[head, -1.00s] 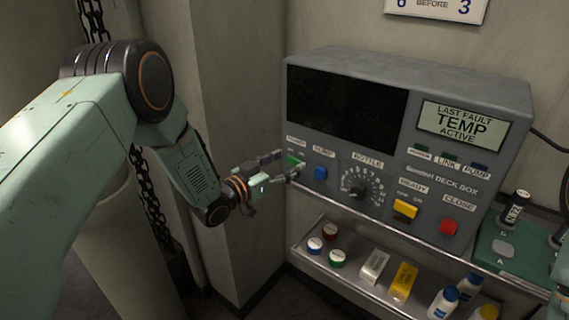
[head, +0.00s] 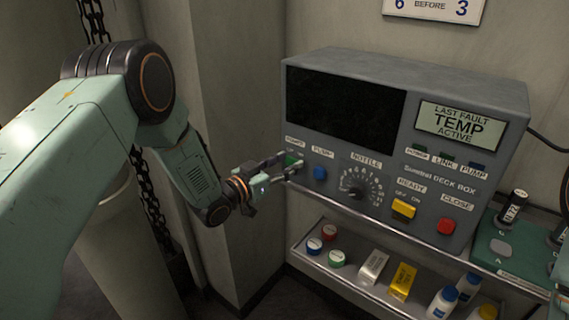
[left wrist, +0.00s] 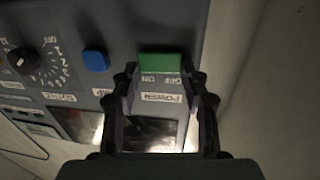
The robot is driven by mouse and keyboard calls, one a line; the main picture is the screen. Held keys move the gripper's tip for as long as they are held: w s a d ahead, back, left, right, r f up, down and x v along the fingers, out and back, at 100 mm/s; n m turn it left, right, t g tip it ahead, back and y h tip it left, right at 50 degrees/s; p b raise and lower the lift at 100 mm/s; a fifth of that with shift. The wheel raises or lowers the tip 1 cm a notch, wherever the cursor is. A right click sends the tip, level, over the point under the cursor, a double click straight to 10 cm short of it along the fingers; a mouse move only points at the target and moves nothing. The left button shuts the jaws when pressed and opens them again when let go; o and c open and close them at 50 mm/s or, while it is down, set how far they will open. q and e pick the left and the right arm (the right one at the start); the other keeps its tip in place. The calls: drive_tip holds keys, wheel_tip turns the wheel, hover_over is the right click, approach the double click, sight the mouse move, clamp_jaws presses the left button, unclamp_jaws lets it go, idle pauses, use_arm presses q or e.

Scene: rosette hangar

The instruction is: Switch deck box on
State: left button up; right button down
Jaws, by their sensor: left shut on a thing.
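The grey deck box (head: 420,76) stands on a shelf against the wall. Its large screen (head: 345,108) is dark. Its small display (head: 458,123) reads "LAST FAULT TEMP ACTIVE". The green POWER switch (head: 292,161) is at the panel's left end, and it also shows in the left wrist view (left wrist: 161,64) with ON and OFF marks. My left gripper (head: 286,166) is at this switch. In the left wrist view its fingers (left wrist: 160,70) are shut on the switch, one on each side. Which way the switch is tipped is unclear. My right gripper is not in view.
The blue button (head: 320,173) sits close beside the green switch. A dial (head: 357,188), a yellow switch (head: 403,209) and a red button (head: 446,226) lie further right. A lower shelf holds caps, small boxes and bottles (head: 441,303). A wall pillar (head: 235,90) stands left of the box.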

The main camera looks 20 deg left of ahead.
use_arm(q)
drive_tip(key=shift+d+r+n+t+y, duration=0.2)
drive_tip(key=shift+n+t+y, duration=0.1)
drive_tip(key=shift+n+y, duration=0.15)
drive_tip(key=shift+n+t+y, duration=0.4)
drive_tip(key=shift+n+y, duration=0.15)
drive_tip(key=shift+y, duration=0.4)
drive_tip(key=shift+r, duration=0.1)
drive_tip(key=o, duration=1.1)
drive_tip(key=shift+s, duration=0.15)
drive_tip(key=shift+o, duration=0.2)
drive_tip(key=shift+f, duration=0.2)
